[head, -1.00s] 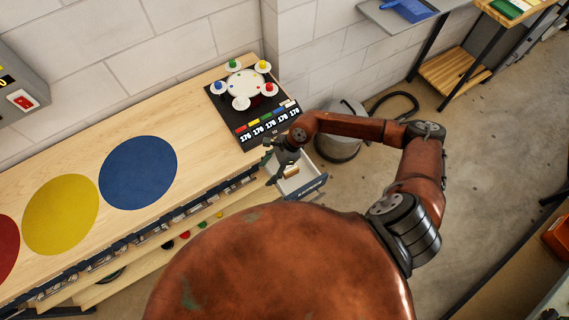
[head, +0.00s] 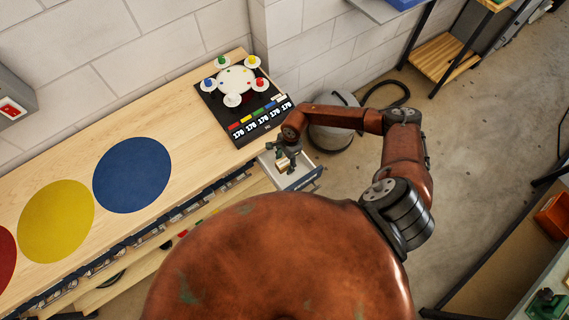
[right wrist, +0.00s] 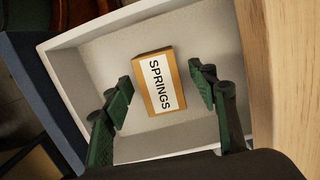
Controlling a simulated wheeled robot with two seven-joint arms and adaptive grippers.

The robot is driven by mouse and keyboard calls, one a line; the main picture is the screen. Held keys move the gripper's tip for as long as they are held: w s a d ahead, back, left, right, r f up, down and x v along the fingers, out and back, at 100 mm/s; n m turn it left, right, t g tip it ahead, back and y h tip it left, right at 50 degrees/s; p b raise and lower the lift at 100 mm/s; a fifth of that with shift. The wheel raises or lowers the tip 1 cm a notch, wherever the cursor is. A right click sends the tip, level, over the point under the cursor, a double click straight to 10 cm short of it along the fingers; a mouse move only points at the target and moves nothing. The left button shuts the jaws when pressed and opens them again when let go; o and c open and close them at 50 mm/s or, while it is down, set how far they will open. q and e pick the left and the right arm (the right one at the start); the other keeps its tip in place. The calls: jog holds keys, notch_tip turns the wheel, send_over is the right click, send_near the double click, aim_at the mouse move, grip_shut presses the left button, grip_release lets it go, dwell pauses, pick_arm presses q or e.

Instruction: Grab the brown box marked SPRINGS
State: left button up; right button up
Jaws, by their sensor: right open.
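The brown box marked SPRINGS (right wrist: 158,82) lies in an open white-lined drawer (right wrist: 100,50), its white label facing up in the right wrist view. My right gripper (right wrist: 162,90) is open, with one green-padded finger on each side of the box and a gap on both sides. In the head view my right gripper (head: 286,163) is over the open drawer (head: 305,179) at the bench's end and largely hides the box. My left gripper is not in view.
The wooden bench top (head: 60,155) has red, yellow and blue discs. A black board (head: 240,105) with small coloured pieces lies above the drawer. A round grey bin (head: 335,135) stands on the floor beyond the drawer.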

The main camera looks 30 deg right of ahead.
jog(key=shift+c, duration=0.7)
jog(key=c, duration=1.2)
jog(key=shift+o, duration=0.2)
